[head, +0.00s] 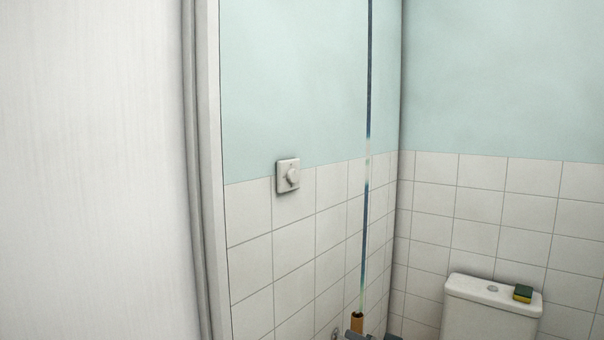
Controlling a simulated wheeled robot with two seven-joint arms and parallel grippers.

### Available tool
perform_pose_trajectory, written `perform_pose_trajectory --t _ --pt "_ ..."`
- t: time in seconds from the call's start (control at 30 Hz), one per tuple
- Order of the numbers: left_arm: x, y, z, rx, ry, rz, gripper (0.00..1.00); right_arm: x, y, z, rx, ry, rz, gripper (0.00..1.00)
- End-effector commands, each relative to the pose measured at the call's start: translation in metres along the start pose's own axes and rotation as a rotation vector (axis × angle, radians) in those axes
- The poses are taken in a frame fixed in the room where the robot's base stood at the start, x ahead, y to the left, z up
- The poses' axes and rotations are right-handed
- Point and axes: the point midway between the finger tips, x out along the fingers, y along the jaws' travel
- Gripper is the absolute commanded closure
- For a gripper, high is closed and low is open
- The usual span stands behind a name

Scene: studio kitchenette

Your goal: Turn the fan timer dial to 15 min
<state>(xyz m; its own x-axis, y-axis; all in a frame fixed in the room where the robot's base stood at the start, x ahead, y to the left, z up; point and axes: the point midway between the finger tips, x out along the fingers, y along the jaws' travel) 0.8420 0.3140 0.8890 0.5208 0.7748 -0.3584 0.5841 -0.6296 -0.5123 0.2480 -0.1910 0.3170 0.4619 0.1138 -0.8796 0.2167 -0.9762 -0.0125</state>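The fan timer dial (292,177) is a small white round knob on a square white wall plate (283,187). The plate is fixed where the pale green wall meets the white tiles, left of the middle of the head view. The knob is seen at an angle, and no minute marks can be read, so its setting cannot be told. Neither of my grippers can be made out in this view, and nothing is seen touching the dial.
A white door or panel edge (212,170) stands left of the dial. A thin blue-green upright strip (366,200) stands to its right, above a brown piece (357,322). A toilet cistern (490,310) with a sponge (523,293) is lower right.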

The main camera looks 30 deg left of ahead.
Motion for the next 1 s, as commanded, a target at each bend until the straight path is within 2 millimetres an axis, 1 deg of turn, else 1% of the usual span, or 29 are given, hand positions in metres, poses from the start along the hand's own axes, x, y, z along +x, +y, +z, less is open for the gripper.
perform_pose_trajectory --t 0.03,0.07,0.1,0.17,0.2,0.27,0.3,0.4,0.5,0.6,0.63,0.77,1.0 --pt "-0.013 -0.023 -0.049 -0.056 0.023 -0.057 0.52 -0.003 -0.001 0.0 -0.001 0.0 -0.001 1.0" --pt "-0.02 -0.037 -0.071 -0.089 0.035 -0.093 0.52 -0.003 -0.001 0.001 -0.001 0.001 -0.001 1.0" --pt "-0.031 -0.057 -0.101 -0.133 0.05 -0.142 0.52 -0.004 -0.001 0.002 -0.001 0.001 -0.001 1.0" --pt "-0.05 -0.087 -0.143 -0.202 0.074 -0.213 0.52 -0.005 -0.002 0.004 -0.002 0.001 -0.002 1.0" --pt "-0.064 -0.108 -0.171 -0.251 0.089 -0.26 0.52 -0.006 -0.002 0.005 -0.003 0.002 -0.002 1.0" --pt "-0.087 -0.139 -0.206 -0.325 0.111 -0.328 0.52 -0.007 -0.002 0.007 -0.003 0.003 -0.003 1.0" --pt "-0.102 -0.159 -0.227 -0.371 0.124 -0.371 0.52 -0.007 -0.003 0.008 -0.004 0.003 -0.003 1.0" --pt "-0.138 -0.204 -0.269 -0.482 0.156 -0.463 0.52 -0.009 -0.003 0.01 -0.005 0.004 -0.004 1.0" --pt "-0.167 -0.236 -0.296 -0.567 0.178 -0.532 0.52 -0.009 -0.004 0.012 -0.006 0.005 -0.005 1.0" --pt "-0.186 -0.258 -0.311 -0.624 0.193 -0.575 0.52 -0.01 -0.004 0.013 -0.006 0.005 -0.005 1.0" --pt "-0.19 -0.262 -0.314 -0.635 0.196 -0.584 0.52 -0.01 -0.004 0.014 -0.006 0.005 -0.005 1.0" --pt "-0.198 -0.27 -0.319 -0.657 0.2 -0.602 0.52 -0.01 -0.004 0.014 -0.006 0.006 -0.006 1.0" --pt "-0.198 -0.27 -0.319 -0.657 0.201 -0.602 0.52 -0.01 -0.004 0.014 -0.006 0.006 -0.006 1.0"
